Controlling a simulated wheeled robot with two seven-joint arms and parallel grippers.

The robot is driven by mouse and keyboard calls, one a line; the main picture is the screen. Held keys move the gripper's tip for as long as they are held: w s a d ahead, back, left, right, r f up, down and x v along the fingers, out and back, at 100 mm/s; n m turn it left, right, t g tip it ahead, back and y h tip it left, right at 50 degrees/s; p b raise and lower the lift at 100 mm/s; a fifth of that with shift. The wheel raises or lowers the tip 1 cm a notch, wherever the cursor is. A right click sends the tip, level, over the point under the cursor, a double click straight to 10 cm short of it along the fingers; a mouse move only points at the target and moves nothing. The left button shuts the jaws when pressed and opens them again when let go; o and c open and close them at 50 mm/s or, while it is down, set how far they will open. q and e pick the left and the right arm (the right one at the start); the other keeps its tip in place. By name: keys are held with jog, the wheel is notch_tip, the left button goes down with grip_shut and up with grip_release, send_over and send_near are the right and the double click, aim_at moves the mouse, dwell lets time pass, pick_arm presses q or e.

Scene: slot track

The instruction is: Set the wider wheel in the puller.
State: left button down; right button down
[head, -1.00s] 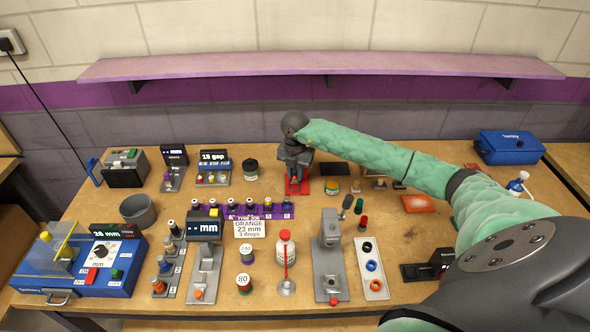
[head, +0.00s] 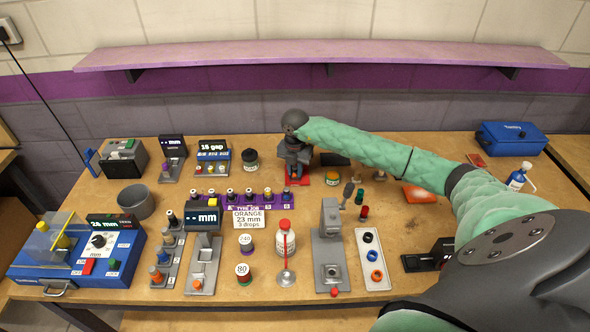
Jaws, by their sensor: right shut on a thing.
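My right gripper (head: 295,168) is at the back middle of the table, pointing down over a small red-based stand (head: 304,181). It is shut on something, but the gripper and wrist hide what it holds. I cannot tell whether the held thing touches the stand. A grey upright device on a flat plate (head: 329,252) stands front of centre. I cannot tell which device is the puller. Small black, blue and orange rings lie in a white tray (head: 376,282). No wheel can be told for sure, nor which is wider. My left gripper is out of view.
A purple rack (head: 277,210) of small bottles and a card (head: 259,218) stand mid-table. A blue machine (head: 72,280) is at left, a blue box (head: 512,139) at back right. A shelf (head: 320,57) runs above.

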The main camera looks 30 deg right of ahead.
dwell(0.3)
jog(key=shift+f, duration=0.2)
jog(key=c, duration=1.2)
grip_release()
jog(key=shift+o, duration=0.2)
